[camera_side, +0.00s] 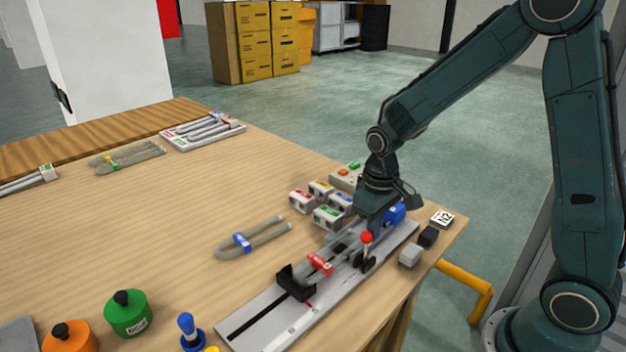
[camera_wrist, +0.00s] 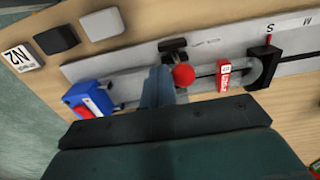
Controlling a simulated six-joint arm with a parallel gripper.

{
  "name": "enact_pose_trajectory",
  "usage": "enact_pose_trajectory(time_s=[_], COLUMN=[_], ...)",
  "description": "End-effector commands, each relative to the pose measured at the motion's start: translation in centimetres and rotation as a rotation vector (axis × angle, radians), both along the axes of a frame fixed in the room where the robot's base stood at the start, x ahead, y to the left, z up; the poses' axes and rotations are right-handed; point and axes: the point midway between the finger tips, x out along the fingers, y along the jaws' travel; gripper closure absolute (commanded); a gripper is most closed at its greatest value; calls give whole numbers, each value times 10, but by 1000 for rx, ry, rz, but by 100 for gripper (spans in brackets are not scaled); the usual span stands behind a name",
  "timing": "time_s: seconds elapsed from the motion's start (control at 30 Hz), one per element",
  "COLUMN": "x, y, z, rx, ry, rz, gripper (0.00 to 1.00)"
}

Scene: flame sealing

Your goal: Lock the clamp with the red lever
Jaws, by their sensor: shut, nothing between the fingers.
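The red ball of the clamp lever (camera_side: 366,237) stands up above its black clamp base (camera_side: 368,262) on the right side of the grey rail. In the wrist view the red ball (camera_wrist: 183,75) is just right of my fingertips, with the black clamp (camera_wrist: 173,47) above it. A U-shaped grey tube with a red tag (camera_side: 320,263) lies along the rail, its bend at a black stop (camera_side: 294,283). My gripper (camera_wrist: 160,85) is shut and empty, low over the rail beside the lever. I cannot tell whether it touches the lever. My gripper hides part of the tube.
A blue block (camera_side: 396,213) sits at the rail's far end. Several small coloured-label blocks (camera_side: 328,216) stand left of my wrist. Grey (camera_side: 411,255) and black (camera_side: 428,236) blocks lie right of the rail. A blue-tagged tube (camera_side: 250,238) lies on clear table to the left.

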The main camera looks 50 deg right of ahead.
Motion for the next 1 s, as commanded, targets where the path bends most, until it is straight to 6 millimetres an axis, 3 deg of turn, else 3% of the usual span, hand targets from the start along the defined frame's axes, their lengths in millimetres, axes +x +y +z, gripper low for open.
enact_pose_trajectory(time_s=[1.0], x=[0], y=[11], z=[-1], rx=[0], ry=[-1], rz=[0], gripper=[100])
